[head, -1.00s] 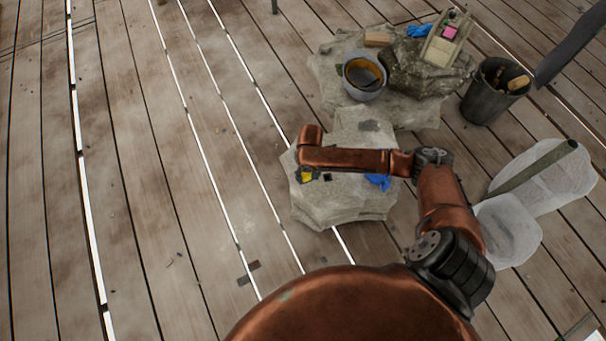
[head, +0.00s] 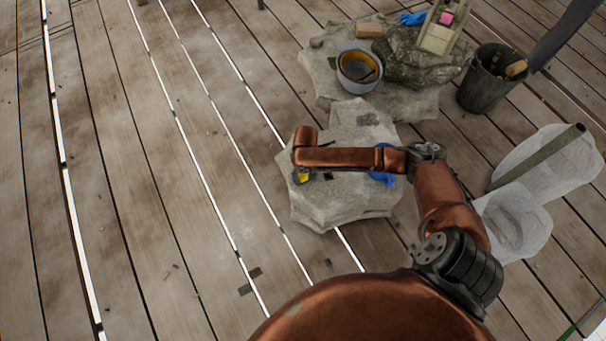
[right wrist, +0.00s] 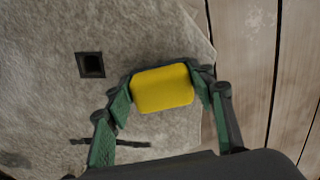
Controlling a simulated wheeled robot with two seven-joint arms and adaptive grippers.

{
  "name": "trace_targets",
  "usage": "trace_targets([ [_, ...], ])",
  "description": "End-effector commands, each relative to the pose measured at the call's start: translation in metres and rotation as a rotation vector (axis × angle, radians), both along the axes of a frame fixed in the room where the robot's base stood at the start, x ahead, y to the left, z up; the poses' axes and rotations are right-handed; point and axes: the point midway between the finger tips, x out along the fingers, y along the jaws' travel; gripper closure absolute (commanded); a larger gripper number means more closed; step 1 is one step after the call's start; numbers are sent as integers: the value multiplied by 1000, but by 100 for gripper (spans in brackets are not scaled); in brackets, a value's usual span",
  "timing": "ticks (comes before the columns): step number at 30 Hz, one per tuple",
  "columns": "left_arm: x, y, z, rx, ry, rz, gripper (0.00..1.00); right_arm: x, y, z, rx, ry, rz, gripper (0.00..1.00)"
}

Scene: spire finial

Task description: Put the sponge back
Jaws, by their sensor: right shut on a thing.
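The yellow sponge (right wrist: 162,88) is between the green-padded fingers of my right gripper (right wrist: 163,84) in the right wrist view. The gripper is shut on it. Pale rough stone lies below them; the view does not show clearly whether the sponge touches it. In the head view a bit of the yellow sponge (head: 304,177) shows at the left edge of the near stone block (head: 335,208), under the end of my right arm. My arm hides most of the gripper there. My left gripper is not in view.
A dark square (right wrist: 90,65) is on the stone beside the gripper. A blue thing (head: 388,180) lies partly under my arm. Behind stand a pail (head: 345,78), a tan block (head: 369,31) and a dark bucket (head: 480,95).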

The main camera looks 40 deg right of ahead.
Motion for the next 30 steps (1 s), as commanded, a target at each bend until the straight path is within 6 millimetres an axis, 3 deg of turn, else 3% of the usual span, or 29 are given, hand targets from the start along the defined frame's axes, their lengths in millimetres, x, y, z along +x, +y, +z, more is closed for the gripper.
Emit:
trace_targets([
  [12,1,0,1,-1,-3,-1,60,1,-1,-3,0,-2,-1,74],
  [13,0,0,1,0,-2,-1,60,1,-1,-3,-1,-2,-1,49],
  [15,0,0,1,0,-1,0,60,1,-1,-3,-1,-2,-1,44],
  [20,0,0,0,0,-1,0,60,1,-1,-3,-1,-2,-1,33],
  [30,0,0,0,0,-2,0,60,1,-1,0,-1,-3,1,33],
])
